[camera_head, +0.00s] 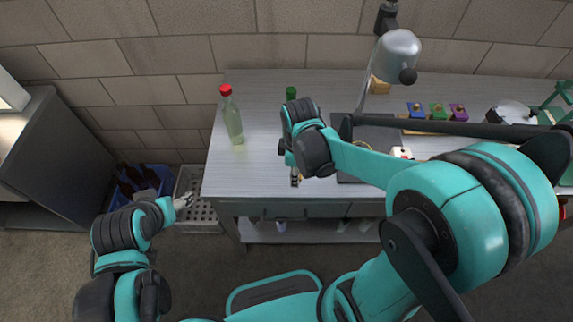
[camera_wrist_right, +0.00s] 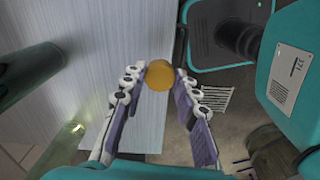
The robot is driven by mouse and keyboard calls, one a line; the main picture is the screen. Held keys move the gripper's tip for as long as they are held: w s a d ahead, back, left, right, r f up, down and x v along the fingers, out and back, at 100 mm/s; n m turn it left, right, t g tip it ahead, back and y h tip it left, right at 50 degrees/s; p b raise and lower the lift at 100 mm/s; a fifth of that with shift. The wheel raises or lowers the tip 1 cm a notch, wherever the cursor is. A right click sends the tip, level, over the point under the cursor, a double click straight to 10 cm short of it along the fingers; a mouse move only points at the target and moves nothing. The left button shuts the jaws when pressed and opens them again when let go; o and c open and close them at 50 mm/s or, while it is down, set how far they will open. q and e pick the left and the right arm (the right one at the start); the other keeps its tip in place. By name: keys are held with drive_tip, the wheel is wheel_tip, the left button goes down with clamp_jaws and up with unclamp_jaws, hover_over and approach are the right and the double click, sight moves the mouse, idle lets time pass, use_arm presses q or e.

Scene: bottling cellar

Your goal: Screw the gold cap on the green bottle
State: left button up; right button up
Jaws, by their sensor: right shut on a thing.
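The gold cap (camera_wrist_right: 159,76) is held between the fingertips of my right gripper (camera_wrist_right: 160,85) in the right wrist view. In the head view my right gripper (camera_head: 295,179) is over the front edge of the bench and hides most of the cap. The green bottle (camera_head: 291,92) stands on the bench behind my right arm, with only its top showing. A dark green cylinder, probably this bottle (camera_wrist_right: 32,75), is at the left of the wrist view, apart from the cap. My left gripper (camera_head: 183,201) is low, left of the bench, and its opening is unclear.
A pale bottle with a red top (camera_head: 231,116) stands on the left of the bench (camera_head: 255,170). A lamp (camera_head: 397,52), several coloured blocks (camera_head: 438,111) and a dark mat (camera_head: 378,134) are to the right. A grey crate (camera_head: 200,214) and a blue crate of bottles (camera_head: 144,182) are on the floor.

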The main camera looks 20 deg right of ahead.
use_arm(q)
wheel_tip(320, 180, up, 2)
drive_tip(key=shift+r+p, duration=0.1)
drive_tip(key=shift+p, duration=0.75)
use_arm(e)
drive_tip(key=s+d+r, duration=0.2)
drive_tip(key=s+r, duration=0.1)
drive_tip(key=s, duration=0.2)
drive_tip(key=shift+s+r, duration=0.25)
drive_tip(key=shift+s, duration=0.1)
use_arm(q)
drive_tip(key=shift+o, duration=0.6)
